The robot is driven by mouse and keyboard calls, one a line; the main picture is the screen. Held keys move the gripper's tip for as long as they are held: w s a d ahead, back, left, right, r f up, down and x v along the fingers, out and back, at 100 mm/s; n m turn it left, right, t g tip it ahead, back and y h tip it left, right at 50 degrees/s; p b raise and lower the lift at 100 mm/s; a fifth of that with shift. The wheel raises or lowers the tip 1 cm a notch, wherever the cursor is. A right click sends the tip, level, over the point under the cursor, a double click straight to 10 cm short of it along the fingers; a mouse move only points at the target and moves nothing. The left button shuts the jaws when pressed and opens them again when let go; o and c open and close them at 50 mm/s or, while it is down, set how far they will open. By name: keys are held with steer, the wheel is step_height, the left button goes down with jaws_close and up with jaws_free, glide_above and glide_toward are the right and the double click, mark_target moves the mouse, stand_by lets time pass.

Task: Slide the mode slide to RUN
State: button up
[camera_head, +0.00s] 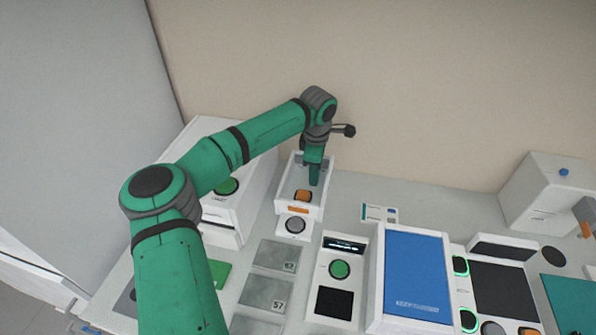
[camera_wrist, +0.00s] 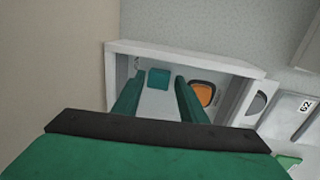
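My gripper (camera_head: 315,176) points down into a white open-topped box (camera_head: 285,190) near the back wall. In the wrist view its two green fingers (camera_wrist: 158,90) are apart, inside the box. A small teal block (camera_wrist: 159,78) shows between the fingertips; whether they touch it cannot be told. A round grey disc (camera_head: 295,225) is on the box's front. No RUN marking is readable, so I cannot tell for sure which part is the mode slide.
A white unit with a green button (camera_head: 339,269) stands in front of the box. Numbered grey plates (camera_head: 277,256) lie beside it. A blue panel (camera_head: 415,270) and dark pads are to the right. The beige wall (camera_head: 420,90) is close behind the gripper.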

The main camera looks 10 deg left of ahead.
steer(key=shift+r, duration=3.55)
steer(key=shift+a, duration=0.15)
